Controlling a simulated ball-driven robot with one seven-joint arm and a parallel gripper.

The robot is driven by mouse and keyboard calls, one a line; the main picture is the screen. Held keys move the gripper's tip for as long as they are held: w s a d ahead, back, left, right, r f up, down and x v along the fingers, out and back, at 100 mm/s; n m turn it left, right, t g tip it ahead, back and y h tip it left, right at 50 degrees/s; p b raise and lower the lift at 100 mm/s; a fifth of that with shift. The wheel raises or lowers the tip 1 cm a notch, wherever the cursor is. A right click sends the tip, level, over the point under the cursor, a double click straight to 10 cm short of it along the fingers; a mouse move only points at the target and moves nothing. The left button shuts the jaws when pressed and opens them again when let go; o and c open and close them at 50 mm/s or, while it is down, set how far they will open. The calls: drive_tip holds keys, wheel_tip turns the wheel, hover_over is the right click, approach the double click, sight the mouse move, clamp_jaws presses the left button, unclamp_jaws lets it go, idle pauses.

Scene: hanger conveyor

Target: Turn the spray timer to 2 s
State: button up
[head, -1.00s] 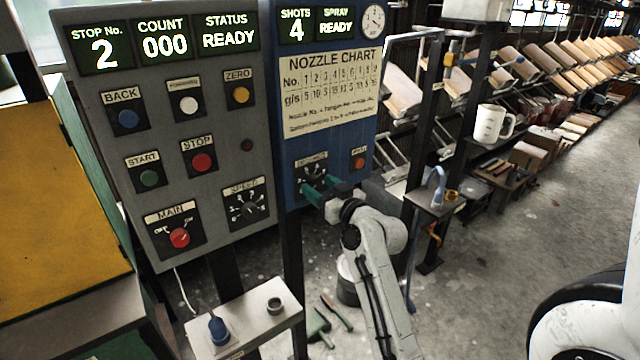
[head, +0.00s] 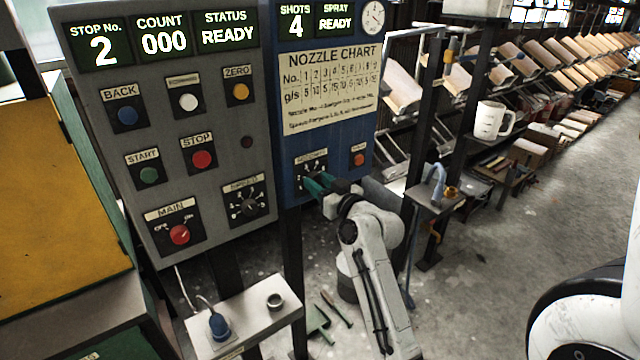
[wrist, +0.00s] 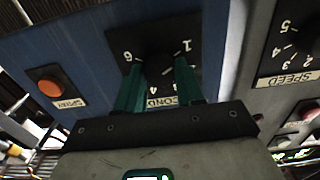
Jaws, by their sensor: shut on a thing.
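The spray timer (head: 311,163) is a black dial plate low on the blue panel, marked in seconds. In the wrist view its plate (wrist: 122,42) appears upside down, with the numbers 1, 4 and 6 readable. My gripper (head: 313,184) has green fingers at the dial. In the wrist view my gripper (wrist: 160,75) has one finger on each side of the dark knob and is shut on it. The knob's pointer is hidden or too dark to read, so I cannot tell its setting.
An orange spray button (head: 358,160) sits right of the timer; it also shows in the wrist view (wrist: 48,88). The grey panel with the speed dial (head: 248,205) adjoins on the left. A small shelf (head: 250,318) juts out below. The spray display (head: 335,20) reads READY.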

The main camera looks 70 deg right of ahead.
drive_tip(key=shift+m, duration=0.3)
drive_tip(key=m+p, duration=0.1)
drive_tip(key=m, duration=0.2)
drive_tip(key=shift+m+p, duration=0.35)
drive_tip(key=shift+m, duration=0.05)
drive_tip(key=m+p, duration=0.2)
drive_tip(key=m, duration=0.2)
drive_tip(key=shift+m, duration=0.4)
drive_tip(key=o, duration=1)
drive_tip(key=shift+o, duration=0.2)
drive_tip(key=b+v, duration=0.2)
drive_tip(key=v, duration=0.9)
drive_tip(key=shift+b, duration=0.3)
